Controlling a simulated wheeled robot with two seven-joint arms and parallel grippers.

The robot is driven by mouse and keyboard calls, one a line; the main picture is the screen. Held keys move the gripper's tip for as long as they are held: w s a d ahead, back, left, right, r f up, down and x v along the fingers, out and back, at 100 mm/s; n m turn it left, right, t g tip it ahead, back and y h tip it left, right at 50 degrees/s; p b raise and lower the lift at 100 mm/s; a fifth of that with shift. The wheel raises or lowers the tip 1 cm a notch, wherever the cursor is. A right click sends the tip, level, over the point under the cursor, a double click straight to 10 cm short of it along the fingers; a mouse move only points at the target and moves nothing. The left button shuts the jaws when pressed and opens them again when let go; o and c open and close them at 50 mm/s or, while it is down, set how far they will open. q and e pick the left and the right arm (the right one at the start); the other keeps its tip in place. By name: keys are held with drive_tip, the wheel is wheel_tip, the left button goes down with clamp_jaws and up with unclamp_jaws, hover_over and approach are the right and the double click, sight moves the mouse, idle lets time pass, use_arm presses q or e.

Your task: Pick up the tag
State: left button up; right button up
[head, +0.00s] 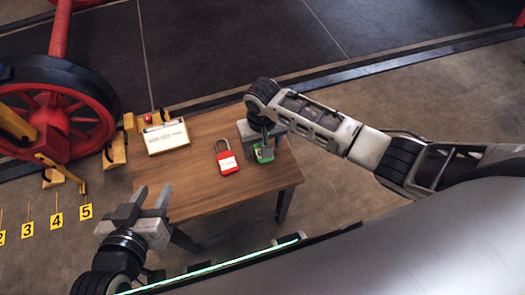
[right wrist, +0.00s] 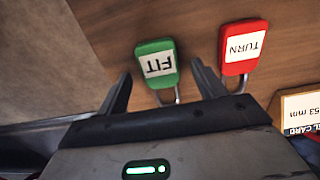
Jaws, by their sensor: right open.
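A green padlock-shaped tag (head: 264,154) marked FIT lies on the right part of the wooden table. A red padlock-shaped tag (head: 228,164) marked TURN lies to its left. My right gripper (head: 261,139) is over the green tag and partly covers it. In the right wrist view the green tag (right wrist: 156,62) shows between the two spread fingers of my right gripper (right wrist: 161,84), with nothing clamped. The red tag (right wrist: 242,46) lies outside the right-hand finger there. My left gripper (head: 152,196) is open and empty by the table's front left edge.
A white card (head: 167,137) stands at the table's (head: 200,200) back left; it also shows in the right wrist view (right wrist: 302,108). A red-spoked wheel (head: 62,115) and yellow numbered markers (head: 56,220) are left of the table. Bare wood lies in front of the tags.

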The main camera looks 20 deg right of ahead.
drive_tip(key=shift+f, duration=0.55)
drive_tip(key=c, duration=1.1)
drive_tip(key=shift+o, duration=0.2)
drive_tip(key=shift+r, duration=0.1)
